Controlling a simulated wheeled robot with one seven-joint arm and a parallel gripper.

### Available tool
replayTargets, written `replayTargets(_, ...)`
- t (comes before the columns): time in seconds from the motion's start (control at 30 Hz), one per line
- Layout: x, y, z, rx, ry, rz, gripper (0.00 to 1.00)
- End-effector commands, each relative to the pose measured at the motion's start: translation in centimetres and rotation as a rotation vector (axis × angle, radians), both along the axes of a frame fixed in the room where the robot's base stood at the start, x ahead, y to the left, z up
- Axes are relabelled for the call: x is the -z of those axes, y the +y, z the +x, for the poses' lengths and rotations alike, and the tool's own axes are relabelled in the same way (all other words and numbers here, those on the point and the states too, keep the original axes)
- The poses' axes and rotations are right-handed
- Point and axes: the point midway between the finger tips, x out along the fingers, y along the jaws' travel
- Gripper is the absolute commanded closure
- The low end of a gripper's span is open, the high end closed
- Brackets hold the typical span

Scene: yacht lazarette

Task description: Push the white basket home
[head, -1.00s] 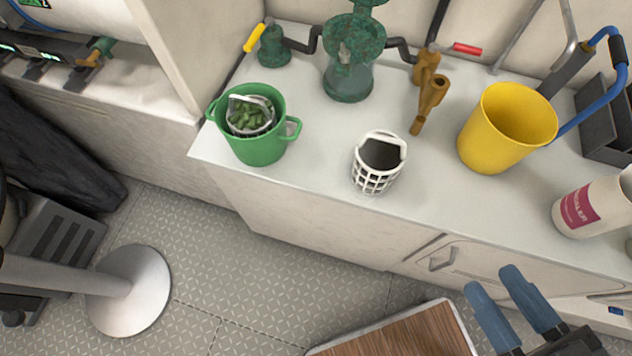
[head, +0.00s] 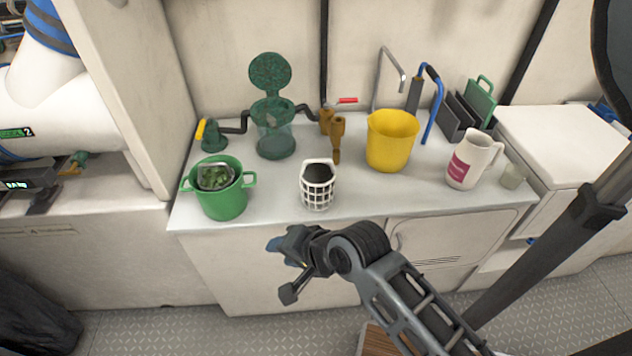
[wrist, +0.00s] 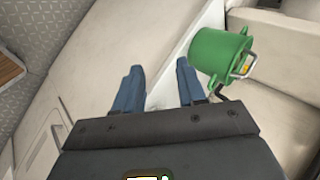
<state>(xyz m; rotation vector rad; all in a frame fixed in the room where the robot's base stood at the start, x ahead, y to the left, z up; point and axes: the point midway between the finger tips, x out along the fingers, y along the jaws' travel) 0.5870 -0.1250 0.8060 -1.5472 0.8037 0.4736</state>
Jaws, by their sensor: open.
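The white basket (head: 318,192), a lattice cup with a dark inside, stands upright on the white counter (head: 260,205) near its front edge. Behind it to the left is a green strainer housing (head: 276,140) with a clear body and its round lid (head: 270,75) raised. My gripper (head: 284,252) is in front of the counter, below and left of the basket, apart from it. In the wrist view my gripper's two blue fingers (wrist: 159,85) are spread with nothing between them. The basket does not show in the wrist view.
A green bucket (head: 223,200) holding a smaller container of green weed stands left of the basket; it also shows in the wrist view (wrist: 220,52). Brown fittings (head: 337,135), a yellow bucket (head: 391,145) and a white jug (head: 470,160) stand to the right.

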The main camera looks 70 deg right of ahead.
Motion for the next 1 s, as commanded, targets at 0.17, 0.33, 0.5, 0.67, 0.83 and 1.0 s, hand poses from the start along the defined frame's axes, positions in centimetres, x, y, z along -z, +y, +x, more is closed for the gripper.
replayTargets(0.17, -2.1, -7.8, 2.2, 0.261, 0.021, 0.269, 0.6)
replayTargets(0.33, -5.0, -15.1, 1.4, 0.495, 0.06, 0.499, 0.6)
replayTargets(0.5, -7.9, -20.3, -1.1, 0.673, 0.104, 0.656, 0.6)
replayTargets(0.67, -9.9, -23.1, -3.2, 0.783, 0.137, 0.739, 0.6)
replayTargets(0.83, -10.1, -24.0, -4.0, 0.826, 0.155, 0.775, 0.6)
replayTargets(1.0, -8.6, -24.0, -3.3, 0.829, 0.155, 0.777, 0.6)
